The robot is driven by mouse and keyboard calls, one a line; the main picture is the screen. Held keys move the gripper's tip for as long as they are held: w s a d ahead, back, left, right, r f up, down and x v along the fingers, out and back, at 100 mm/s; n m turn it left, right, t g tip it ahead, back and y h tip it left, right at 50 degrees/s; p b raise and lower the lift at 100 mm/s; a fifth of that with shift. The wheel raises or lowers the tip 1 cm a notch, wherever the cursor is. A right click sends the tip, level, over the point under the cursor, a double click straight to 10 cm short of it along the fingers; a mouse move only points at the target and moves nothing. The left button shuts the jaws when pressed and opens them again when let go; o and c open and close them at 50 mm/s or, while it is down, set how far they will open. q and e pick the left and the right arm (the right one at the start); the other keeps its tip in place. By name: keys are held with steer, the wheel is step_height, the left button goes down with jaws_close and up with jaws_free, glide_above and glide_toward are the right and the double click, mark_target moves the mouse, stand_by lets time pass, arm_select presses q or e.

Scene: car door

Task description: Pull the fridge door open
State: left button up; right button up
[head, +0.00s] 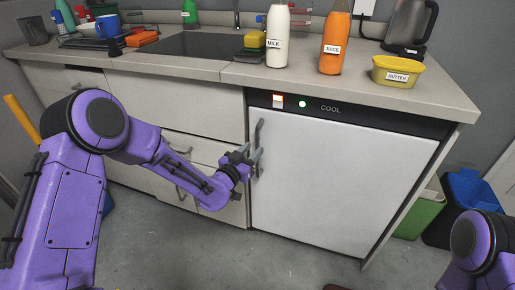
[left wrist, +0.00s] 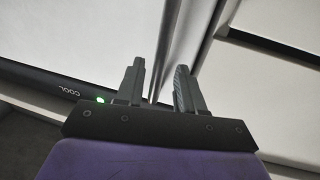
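The fridge door (head: 335,180) is a white panel under the counter, below a black strip marked COOL with a green light. It looks shut. Its grey vertical handle (head: 258,145) is at the door's left edge. My left gripper (head: 254,158) is at the handle, at about mid-height of it. In the left wrist view the two fingers (left wrist: 158,85) are apart, and the handle bar (left wrist: 172,45) shows in the gap between them. I cannot tell whether either finger touches it. Of my right arm only a purple part shows at the lower right; its gripper is out of view.
The counter above holds a milk bottle (head: 277,38), a juice bottle (head: 335,42), a butter tub (head: 398,71) and a kettle (head: 408,28). Drawers (head: 195,150) are left of the fridge. Green (head: 420,213) and blue bins stand to its right. The floor in front is mostly clear.

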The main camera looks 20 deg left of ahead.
mark_target(257, 146)
arm_select(q)
steer(key=x, duration=0.4)
jaws_close()
